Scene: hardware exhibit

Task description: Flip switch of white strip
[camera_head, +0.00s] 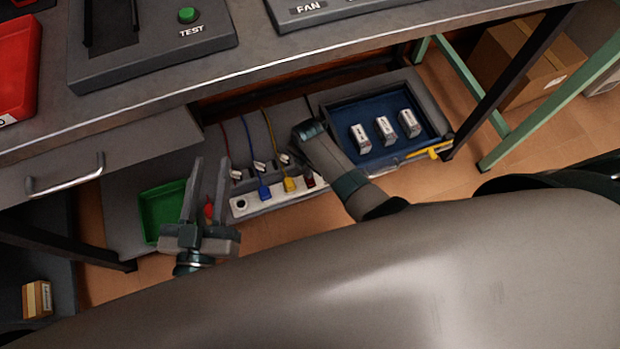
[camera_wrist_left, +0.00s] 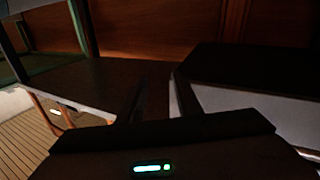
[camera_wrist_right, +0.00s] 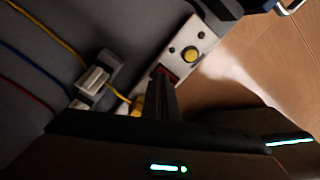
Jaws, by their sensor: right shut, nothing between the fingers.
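The white strip (camera_head: 240,207) lies in the drawer beneath the worktop, with a blue plug (camera_head: 264,191) and a yellow plug (camera_head: 290,184) in it. Its dark red switch (camera_head: 310,180) shows beside my right arm, which hides the strip's right end. In the right wrist view the red switch (camera_wrist_right: 165,74) lies just beyond the fingertips of my right gripper (camera_wrist_right: 162,84). That gripper is shut and empty; whether it touches the switch I cannot tell. My left gripper (camera_head: 210,165) is open and empty, left of the strip.
A green tray (camera_head: 150,217) lies left of the strip. A blue tray (camera_head: 345,108) with several white blocks and a yellow tool (camera_head: 430,151) are to the right. Small adapters with cords stand behind the strip. The worktop edge overhangs the drawer.

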